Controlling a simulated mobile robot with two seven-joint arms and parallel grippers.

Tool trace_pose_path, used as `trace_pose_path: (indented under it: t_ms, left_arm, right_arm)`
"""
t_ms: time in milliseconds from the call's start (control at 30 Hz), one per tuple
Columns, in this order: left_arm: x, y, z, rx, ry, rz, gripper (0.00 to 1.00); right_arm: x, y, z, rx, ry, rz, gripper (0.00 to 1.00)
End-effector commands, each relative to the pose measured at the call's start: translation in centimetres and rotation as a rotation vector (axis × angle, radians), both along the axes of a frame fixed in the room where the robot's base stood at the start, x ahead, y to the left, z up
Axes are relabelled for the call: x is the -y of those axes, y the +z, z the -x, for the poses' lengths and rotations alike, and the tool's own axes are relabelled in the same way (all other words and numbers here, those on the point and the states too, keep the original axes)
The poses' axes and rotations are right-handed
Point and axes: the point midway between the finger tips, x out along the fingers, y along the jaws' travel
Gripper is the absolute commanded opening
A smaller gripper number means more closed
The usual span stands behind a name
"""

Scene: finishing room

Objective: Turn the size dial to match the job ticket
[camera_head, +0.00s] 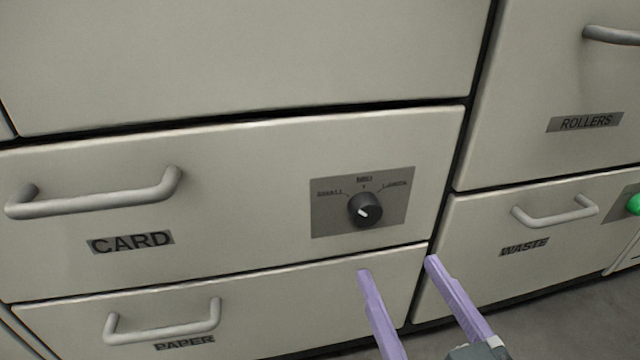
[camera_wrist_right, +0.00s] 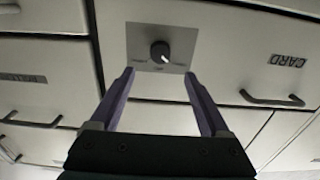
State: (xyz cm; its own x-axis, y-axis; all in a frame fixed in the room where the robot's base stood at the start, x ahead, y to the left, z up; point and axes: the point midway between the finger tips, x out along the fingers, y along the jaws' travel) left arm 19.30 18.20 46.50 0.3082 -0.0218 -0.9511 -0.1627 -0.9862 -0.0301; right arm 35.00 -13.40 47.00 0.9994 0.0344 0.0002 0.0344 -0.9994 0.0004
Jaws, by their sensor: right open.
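The size dial (camera_head: 365,209) is a round black knob with a white mark, on a grey plate (camera_head: 324,222) on the CARD drawer front. Three labels stand around its top; the left reads SMALL, the others are blurred. The white mark sits left of the knob's middle; I cannot tell which label it points to. My right gripper (camera_head: 398,266) is open and empty below the plate, its purple fingers apart. In the right wrist view the knob (camera_wrist_right: 160,52) lies beyond and between the fingertips (camera_wrist_right: 158,74), untouched. No job ticket shows. My left gripper is out of view.
The CARD drawer handle (camera_head: 95,196) stands out left of the dial. The PAPER drawer handle (camera_head: 163,324) is below. WASTE (camera_head: 554,212) and ROLLERS (camera_head: 610,35) handles are at the right, with a green button (camera_head: 633,204) at the edge. The drawers look shut.

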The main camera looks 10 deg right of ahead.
Motion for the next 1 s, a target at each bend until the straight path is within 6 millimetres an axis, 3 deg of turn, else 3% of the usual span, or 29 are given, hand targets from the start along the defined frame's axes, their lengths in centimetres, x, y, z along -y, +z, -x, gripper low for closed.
trace_pose_path:
  t_ms: [167, 400, 600, 967, 1000]
  left_arm:
    - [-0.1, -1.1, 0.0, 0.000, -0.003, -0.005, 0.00]
    - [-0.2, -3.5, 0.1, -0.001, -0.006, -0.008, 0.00]
    - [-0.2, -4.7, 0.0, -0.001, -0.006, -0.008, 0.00]
    - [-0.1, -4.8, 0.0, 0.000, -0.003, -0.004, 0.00]
    - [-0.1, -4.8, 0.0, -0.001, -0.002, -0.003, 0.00]
  right_arm:
    - [0.0, -0.2, -1.9, 0.008, -0.002, -0.001, 0.80]
    - [-0.2, -0.3, -6.6, 0.008, -0.002, -0.001, 0.80]
    - [-0.3, -0.2, -9.2, 0.004, -0.001, 0.000, 0.80]
    - [-0.3, 0.0, -9.8, 0.001, -0.001, 0.000, 0.80]
    - [-0.3, 0.0, -9.8, 0.001, -0.001, 0.000, 0.77]
